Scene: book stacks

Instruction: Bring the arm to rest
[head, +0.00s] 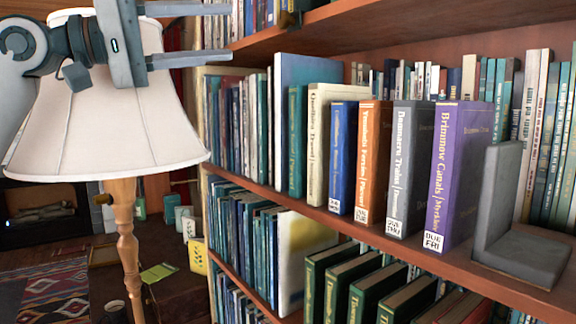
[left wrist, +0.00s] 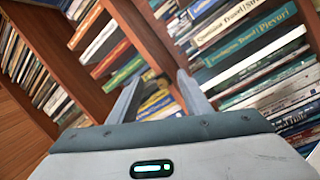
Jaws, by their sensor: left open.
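My left gripper (head: 229,32) is at the top left of the head view, in front of the lamp. Its two grey fingers point right and are apart, with nothing held between them. In the left wrist view, the two fingers of this gripper (left wrist: 158,88) reach towards shelves of books and are also apart and empty. A grey link of my left arm shows at the upper left edge. My right gripper is in neither view.
A floor lamp with a cream shade (head: 110,125) stands behind the gripper. The wooden bookcase (head: 385,232) fills the right. A purple book (head: 458,172) stands upright beside a grey bookend (head: 515,240). A patterned rug (head: 50,292) lies at lower left.

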